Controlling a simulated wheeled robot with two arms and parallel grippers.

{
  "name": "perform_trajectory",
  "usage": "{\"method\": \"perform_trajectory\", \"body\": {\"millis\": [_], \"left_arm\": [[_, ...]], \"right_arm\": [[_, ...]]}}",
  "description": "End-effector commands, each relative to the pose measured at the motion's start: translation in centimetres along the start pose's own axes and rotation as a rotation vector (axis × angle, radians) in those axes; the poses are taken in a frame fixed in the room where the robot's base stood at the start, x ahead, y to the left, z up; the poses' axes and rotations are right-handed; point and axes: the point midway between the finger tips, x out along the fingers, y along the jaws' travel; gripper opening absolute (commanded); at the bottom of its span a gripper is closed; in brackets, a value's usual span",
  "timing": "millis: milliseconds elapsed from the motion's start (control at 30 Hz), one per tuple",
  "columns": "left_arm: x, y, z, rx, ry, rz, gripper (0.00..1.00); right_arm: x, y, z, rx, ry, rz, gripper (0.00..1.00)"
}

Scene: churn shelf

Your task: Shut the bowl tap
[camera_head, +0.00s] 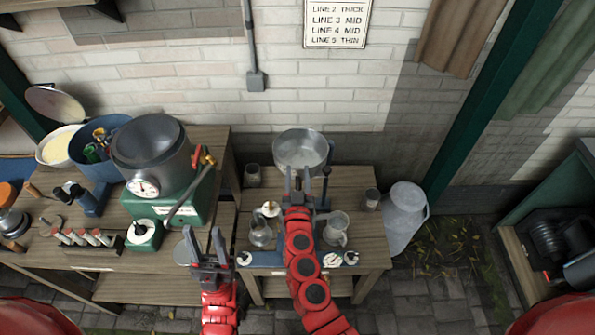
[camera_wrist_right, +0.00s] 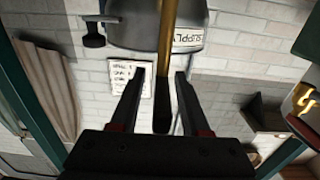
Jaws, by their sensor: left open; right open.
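A metal bowl (camera_head: 302,152) stands raised at the back of the right-hand table. My right gripper (camera_head: 299,178) is in front of it, open, and hides part of its front. In the right wrist view, a grey vessel marked SUPPLY (camera_wrist_right: 188,40) fills the top. A brass rod with a dark end (camera_wrist_right: 163,115) runs down from in front of it, between the open fingers of the right gripper (camera_wrist_right: 160,80). I cannot tell whether a finger touches it, or how the tap is set. My left gripper (camera_head: 207,245) is open and empty in front of the left table.
A dark upright post (camera_head: 326,172) stands right of the bowl. Metal jugs (camera_head: 335,228) stand on the table nearer me. A green machine (camera_head: 170,195) with a gauge and a lever is at left. A milk churn (camera_head: 405,215) stands on the floor at right.

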Motion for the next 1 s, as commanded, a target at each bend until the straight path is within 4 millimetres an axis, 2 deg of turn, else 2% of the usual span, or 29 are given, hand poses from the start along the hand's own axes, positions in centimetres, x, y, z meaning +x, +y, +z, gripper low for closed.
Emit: {"method": "perform_trajectory", "body": {"millis": [267, 500, 533, 1000], "left_arm": [[0.01, 0.0, 0.01, 0.0, 0.0, 0.0, 0.45], [0.02, 0.0, 0.0, 0.0, 0.0, 0.0, 0.45], [0.02, 0.0, 0.0, 0.0, 0.0, 0.0, 0.45], [0.22, -0.01, -0.04, 0.0, 0.0, 0.0, 0.45]], "right_arm": [[0.13, -0.02, 0.02, 0.0, 0.0, 0.0, 0.46], [0.12, -0.04, 0.02, 0.0, 0.0, -0.001, 0.03], [0.12, -0.04, 0.02, 0.0, 0.0, -0.001, 0.0], [0.09, -0.05, 0.01, 0.001, -0.001, -0.021, 0.0]]}}
